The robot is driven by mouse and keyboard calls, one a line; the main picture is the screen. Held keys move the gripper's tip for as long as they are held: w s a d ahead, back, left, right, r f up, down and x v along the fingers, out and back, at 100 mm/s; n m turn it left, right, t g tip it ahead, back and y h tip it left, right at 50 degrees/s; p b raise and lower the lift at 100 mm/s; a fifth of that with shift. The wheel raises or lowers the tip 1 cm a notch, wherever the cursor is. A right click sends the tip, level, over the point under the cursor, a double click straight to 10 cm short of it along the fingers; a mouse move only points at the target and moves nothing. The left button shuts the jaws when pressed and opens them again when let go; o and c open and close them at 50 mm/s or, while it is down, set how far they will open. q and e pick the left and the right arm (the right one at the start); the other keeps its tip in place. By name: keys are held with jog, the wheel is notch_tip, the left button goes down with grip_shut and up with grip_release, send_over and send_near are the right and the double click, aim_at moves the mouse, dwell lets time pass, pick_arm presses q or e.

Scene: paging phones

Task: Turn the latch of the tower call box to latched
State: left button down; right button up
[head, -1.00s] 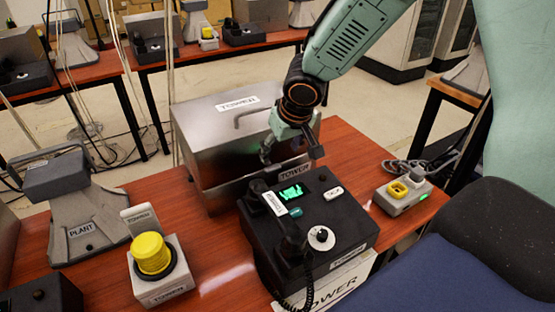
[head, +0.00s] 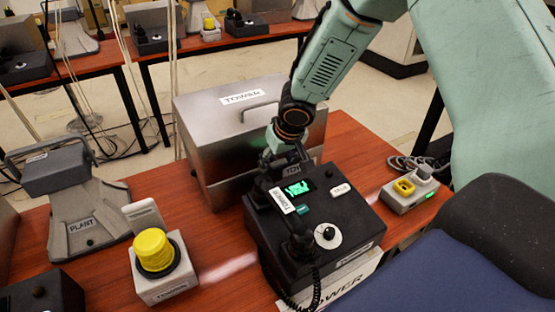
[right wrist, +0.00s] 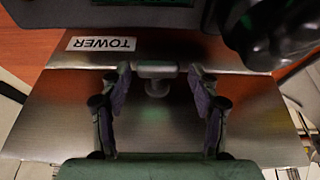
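The tower call box is a brushed metal box (head: 215,125) with a TOWER label and a lid handle, behind the black tower phone in the head view. Its front face (right wrist: 60,110) fills much of the right wrist view. The latch (right wrist: 157,72) there is a small grey T-shaped knob, its bar lying across the picture. My right gripper (head: 271,150) is at the box's front, its fingertips largely hidden in the head view. In the right wrist view its two fingers (right wrist: 160,88) are open, one on each side of the latch, with gaps. My left gripper is out of view.
The black tower phone (head: 340,205) with handset and coiled cord stands close in front of the box. A yellow-button unit (head: 165,280), a grey PLANT unit (head: 85,215) and a small grey unit with a yellow part (head: 410,195) share the red table (head: 215,250).

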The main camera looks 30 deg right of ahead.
jog(key=shift+s+r, duration=0.3)
jog(key=shift+s, duration=0.2)
jog(key=shift+c, duration=1.4)
jog(key=shift+s+d, duration=0.1)
jog(key=shift+s, duration=0.05)
jog(key=shift+c, duration=0.8)
jog(key=shift+w+f, duration=0.1)
jog(key=shift+w, duration=0.15)
jog(key=c, duration=0.5)
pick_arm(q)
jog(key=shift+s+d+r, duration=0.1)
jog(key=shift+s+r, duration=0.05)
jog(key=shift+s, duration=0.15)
pick_arm(e)
jog(key=shift+o, duration=0.2)
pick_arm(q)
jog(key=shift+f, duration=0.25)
